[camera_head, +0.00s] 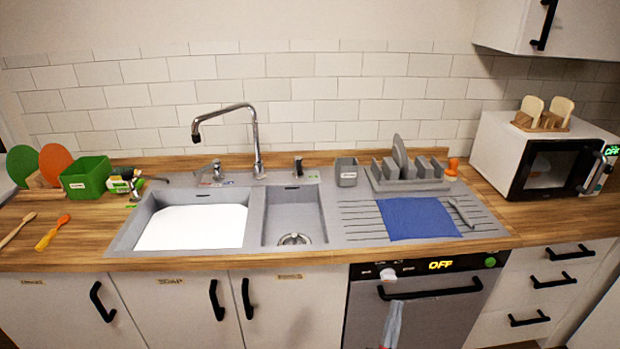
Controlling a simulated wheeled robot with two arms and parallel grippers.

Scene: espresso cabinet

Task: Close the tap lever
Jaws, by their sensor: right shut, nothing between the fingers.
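The curved chrome tap (256,140) stands behind the sink, its spout reaching left over the left basin. A small metal lever fitting (214,168) is on the sink's back ledge, left of the tap's base; its exact setting is too small to tell. I see no stream of water below the spout. The left basin (150,207) has a flat white surface inside. My left gripper is not in view.
A small dark fitting (298,166) stands behind the middle basin (268,216). A grey cup (347,171), a dish rack (408,184) and a blue cloth (418,218) are to the right. A green box (86,177) stands left. The dishwasher handle (430,290) juts out in front.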

